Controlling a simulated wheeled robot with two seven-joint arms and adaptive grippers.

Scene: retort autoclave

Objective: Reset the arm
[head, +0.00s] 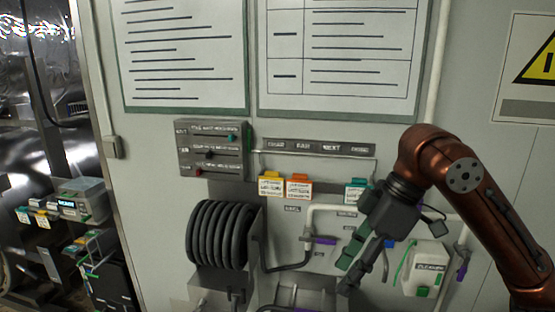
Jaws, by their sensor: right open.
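My right arm (457,172), copper-coloured with dark joints, comes in from the right edge and bends at an elbow near the upper middle right. It ends in my dark right gripper (347,272), which points down and to the left in front of the wall. The right gripper is open, with nothing seen between its fingers. It hides part of the wall fittings behind it. Whether it touches any of them cannot be told. My left gripper does not show.
A coiled black hose (221,234) hangs left of the gripper. A grey control box (212,150) and yellow (270,184) and orange tags (299,188) are above. A pale box (424,268) is right of the gripper. Equipment (82,200) stands at far left.

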